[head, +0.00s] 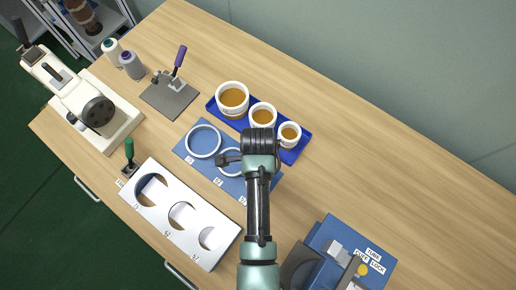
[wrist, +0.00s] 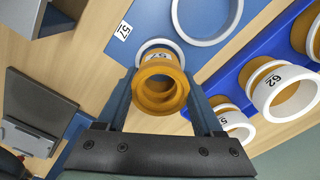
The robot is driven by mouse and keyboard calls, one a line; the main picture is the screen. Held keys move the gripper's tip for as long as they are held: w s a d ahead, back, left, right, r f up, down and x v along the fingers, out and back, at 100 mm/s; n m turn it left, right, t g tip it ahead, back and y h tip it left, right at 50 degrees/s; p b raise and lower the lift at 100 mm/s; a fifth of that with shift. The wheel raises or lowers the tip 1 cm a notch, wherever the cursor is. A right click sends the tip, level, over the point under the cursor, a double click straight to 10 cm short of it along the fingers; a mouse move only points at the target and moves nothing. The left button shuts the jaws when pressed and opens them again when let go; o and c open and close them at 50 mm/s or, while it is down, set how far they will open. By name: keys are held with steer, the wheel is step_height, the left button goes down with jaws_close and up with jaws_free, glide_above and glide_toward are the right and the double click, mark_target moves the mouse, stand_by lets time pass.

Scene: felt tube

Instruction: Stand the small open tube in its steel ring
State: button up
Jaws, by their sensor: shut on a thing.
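The small open tube (wrist: 160,92) is brown and marked 57. In the wrist view my gripper (wrist: 161,84) is shut on it, with one finger on each side and its open mouth facing the camera. A small pale steel ring (wrist: 143,48) shows around the tube's far end, on the blue plate (wrist: 112,41) beside a 57 label. I cannot tell whether the tube's foot is inside the ring or just above it. In the head view my gripper (head: 260,142) is over the right end of the plate (head: 187,153) and hides the tube and small ring.
Two larger rings lie left on the plate, the biggest (head: 203,141) outermost. Behind, a blue tray (head: 213,108) holds three white-cuffed brown tubes. A white board with holes (head: 163,212) lies in front. A blue lock fixture (head: 325,232) stands front right. The table's right side is clear.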

steer(key=shift+f+b, duration=0.35)
steer(key=shift+f, duration=0.3)
steer(key=shift+f, duration=0.15)
steer(key=shift+f+b, duration=0.3)
steer(key=shift+f, duration=0.2)
steer(key=shift+r+p, duration=0.1)
steer(key=shift+p, duration=0.2)
stand_by(0.5)
steer(key=o, duration=1.5)
steer(key=shift+o, duration=0.2)
